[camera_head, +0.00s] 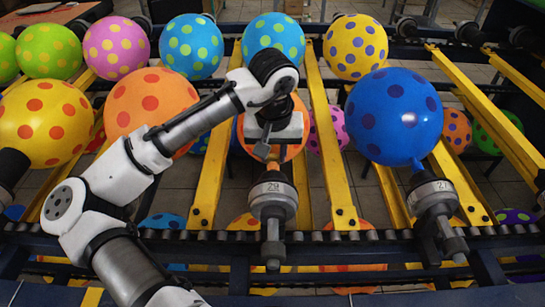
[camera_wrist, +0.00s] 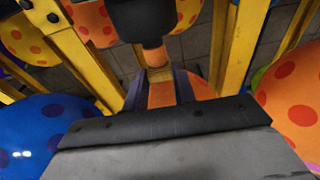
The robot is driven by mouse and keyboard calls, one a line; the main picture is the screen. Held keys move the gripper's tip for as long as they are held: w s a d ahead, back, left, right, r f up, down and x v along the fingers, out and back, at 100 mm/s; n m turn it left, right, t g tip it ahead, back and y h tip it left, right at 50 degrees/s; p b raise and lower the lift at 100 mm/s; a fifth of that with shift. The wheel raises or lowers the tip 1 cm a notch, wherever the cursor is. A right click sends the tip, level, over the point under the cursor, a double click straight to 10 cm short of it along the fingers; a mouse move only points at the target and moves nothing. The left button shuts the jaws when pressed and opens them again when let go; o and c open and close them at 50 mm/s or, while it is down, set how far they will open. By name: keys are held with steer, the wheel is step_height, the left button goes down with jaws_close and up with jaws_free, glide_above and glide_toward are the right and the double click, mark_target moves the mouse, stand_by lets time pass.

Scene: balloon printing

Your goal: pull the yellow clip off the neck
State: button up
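My gripper (camera_head: 266,152) hangs over the balloon station marked 20, in front of an orange dotted balloon (camera_head: 292,152) that it partly hides. In the wrist view my gripper (camera_wrist: 160,80) points at the dark nozzle (camera_wrist: 142,20), with one dark finger on each side of a narrow strip. A small yellowish piece, apparently the yellow clip (camera_wrist: 160,75), sits between the fingertips just below the nozzle's tip. The balloon's orange neck (camera_wrist: 161,95) shows behind it. I cannot tell whether the fingers touch the clip. The clip is not distinguishable in the head view.
A blue dotted balloon (camera_head: 394,117) stands on the nozzle marked 21 (camera_head: 433,200), close to the right. Yellow rails (camera_head: 328,140) run between the stations. Several more dotted balloons fill the left and the back. The nozzle marked 20 (camera_head: 272,195) is just below my gripper.

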mark_target(273, 157)
steer(key=shift+c, duration=1.2)
steer(key=shift+r+p, duration=4.65)
steer(key=shift+r, duration=0.4)
steer(key=shift+s+f, duration=0.1)
